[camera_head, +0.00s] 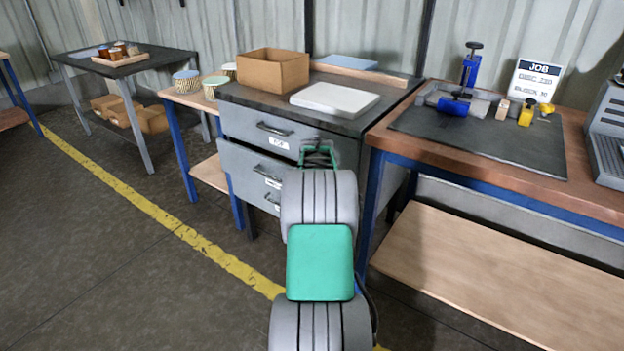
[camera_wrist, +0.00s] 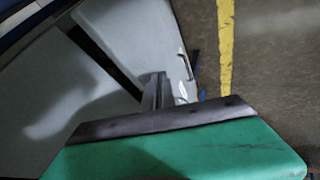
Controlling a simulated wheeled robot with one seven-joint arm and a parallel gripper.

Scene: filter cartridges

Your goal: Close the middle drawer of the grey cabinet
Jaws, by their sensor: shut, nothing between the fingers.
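The grey cabinet (camera_head: 348,127) stands in the middle of the head view under a dark top. Its upper drawer (camera_head: 240,124) looks flush. The middle drawer (camera_head: 238,163) stands out from the cabinet, with a dark gap above its front. My gripper (camera_head: 318,150) is shut and empty, near the right end of the drawer fronts; the arm hides part of them. In the wrist view my gripper (camera_wrist: 156,88) lies over a pale grey panel with a bar handle (camera_wrist: 183,64). I cannot tell whether the fingers touch it.
A cardboard box (camera_head: 273,69) and a white slab (camera_head: 335,98) sit on the cabinet. A workbench (camera_head: 480,166) with a blue clamp stands close on the right. A small wooden table (camera_head: 187,97) with tubs adjoins the left. Open floor (camera_head: 110,260) lies front left.

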